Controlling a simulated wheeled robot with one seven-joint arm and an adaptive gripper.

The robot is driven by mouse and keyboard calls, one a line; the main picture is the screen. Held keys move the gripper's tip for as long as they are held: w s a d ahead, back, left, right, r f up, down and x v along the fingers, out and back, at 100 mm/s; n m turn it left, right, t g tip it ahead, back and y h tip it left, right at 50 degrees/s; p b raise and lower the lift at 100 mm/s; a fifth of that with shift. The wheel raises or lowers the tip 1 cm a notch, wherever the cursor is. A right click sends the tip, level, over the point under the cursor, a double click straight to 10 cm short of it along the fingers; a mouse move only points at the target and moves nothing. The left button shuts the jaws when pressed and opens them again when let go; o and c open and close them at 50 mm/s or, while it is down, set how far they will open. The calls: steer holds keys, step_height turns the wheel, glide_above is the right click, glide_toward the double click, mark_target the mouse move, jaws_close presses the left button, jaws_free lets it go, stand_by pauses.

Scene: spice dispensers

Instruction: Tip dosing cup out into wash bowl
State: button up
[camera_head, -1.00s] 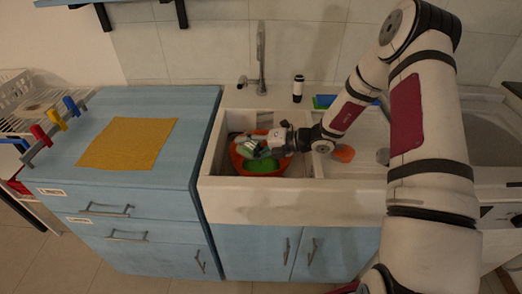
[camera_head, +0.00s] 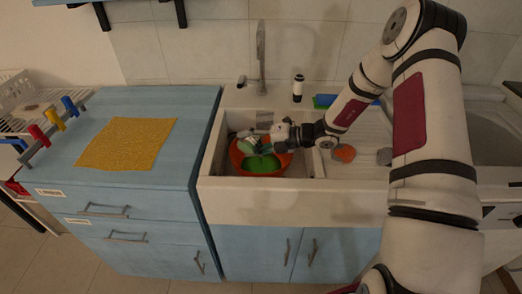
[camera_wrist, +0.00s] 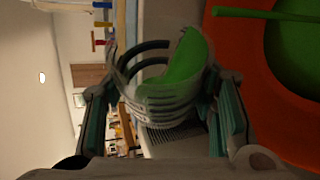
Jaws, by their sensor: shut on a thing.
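My gripper (camera_head: 256,145) is over the orange wash bowl (camera_head: 289,163), which stands in the sink's left part. In the wrist view my gripper (camera_wrist: 165,120) has its fingers on both sides of a clear, ringed dosing cup (camera_wrist: 150,105) and is shut on it. Green stuff (camera_wrist: 186,65) lies inside the cup, along its bowl-facing side and toward the rim. The orange bowl (camera_wrist: 235,80) fills the wrist view's right side, with green (camera_wrist: 295,50) in it. A thin green strip (camera_wrist: 265,13) crosses above the bowl; I cannot tell whether it is a stream. In the head view my fingers partly hide the cup.
The white sink front (camera_head: 300,200) and side walls surround the bowl. A tap (camera_head: 261,60) and a black-and-white bottle (camera_head: 298,88) stand behind. An orange piece (camera_head: 344,153) and a grey one (camera_head: 384,156) lie on the drainer. A yellow mat (camera_head: 126,143) covers part of the left counter.

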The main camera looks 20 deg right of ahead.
steer(key=shift+w+d+r+m+y, duration=0.15)
steer(key=shift+w+d+r+m, duration=0.05)
steer(key=shift+r, duration=0.15)
steer(key=shift+w+d+r+m+y, duration=0.15)
steer(key=shift+r+m, duration=0.05)
steer(key=shift+r, duration=0.1)
steer(key=shift+w+d+r+m+y+b, duration=0.2)
steer(key=shift+r+m+y+b, duration=0.15)
steer(key=shift+m+b, duration=0.25)
stand_by(0.8)
steer(key=shift+r, duration=0.2)
